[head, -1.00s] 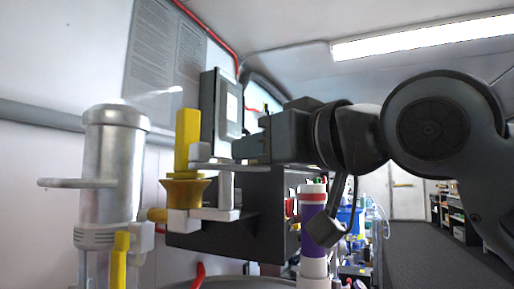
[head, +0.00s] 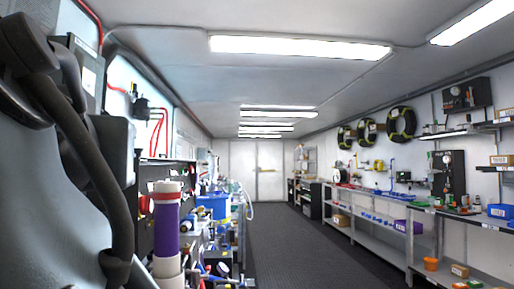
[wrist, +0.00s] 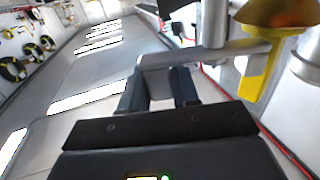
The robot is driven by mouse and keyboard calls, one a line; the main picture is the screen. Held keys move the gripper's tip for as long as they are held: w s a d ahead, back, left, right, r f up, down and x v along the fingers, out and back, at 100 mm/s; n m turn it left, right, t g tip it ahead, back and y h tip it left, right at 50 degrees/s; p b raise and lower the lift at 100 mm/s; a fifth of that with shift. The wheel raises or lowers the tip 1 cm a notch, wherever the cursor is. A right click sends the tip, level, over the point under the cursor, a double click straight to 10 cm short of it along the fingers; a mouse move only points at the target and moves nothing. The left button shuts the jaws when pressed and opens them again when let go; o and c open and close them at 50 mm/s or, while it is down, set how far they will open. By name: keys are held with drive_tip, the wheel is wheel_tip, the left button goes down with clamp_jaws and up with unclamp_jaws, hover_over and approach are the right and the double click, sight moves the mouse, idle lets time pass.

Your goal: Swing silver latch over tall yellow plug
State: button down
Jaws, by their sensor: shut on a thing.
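The silver latch (wrist: 205,56) is a grey bar in the wrist view, running from my gripper past a vertical post toward the plug. The tall yellow plug (wrist: 257,78) is at the right of that view, with its flared yellow part (wrist: 280,13) at the top edge. The latch's right end appears close beside the plug; I cannot tell whether it touches it or lies across it. My gripper (wrist: 160,88) is shut on the left end of the latch, with its dark fingers either side. The head view shows neither latch, plug nor gripper.
In the head view, a white and purple cylinder (head: 166,225) stands near the left, beside a cluttered bench. A shelf bench (head: 380,235) lines the right wall. The dark aisle floor (head: 290,245) between them is clear.

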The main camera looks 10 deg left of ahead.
drive_tip(key=shift+s+d+m+t+h+p, duration=0.1)
drive_tip(key=shift+s+m+t+h+p, duration=0.15)
drive_tip(key=shift+m+h, duration=0.45)
drive_tip(key=shift+s+d+m+t+h, duration=0.1)
drive_tip(key=shift+s+m+t+h, duration=0.2)
drive_tip(key=shift+h, duration=0.6)
drive_tip(key=shift+s+m+t+h+p, duration=0.15)
drive_tip(key=shift+m+t+h, duration=0.2)
drive_tip(key=shift+m+h, duration=0.35)
drive_tip(key=c, duration=0.9)
unclamp_jaws()
drive_tip(key=shift+b+v, duration=0.3)
drive_tip(key=shift+v, duration=3.6)
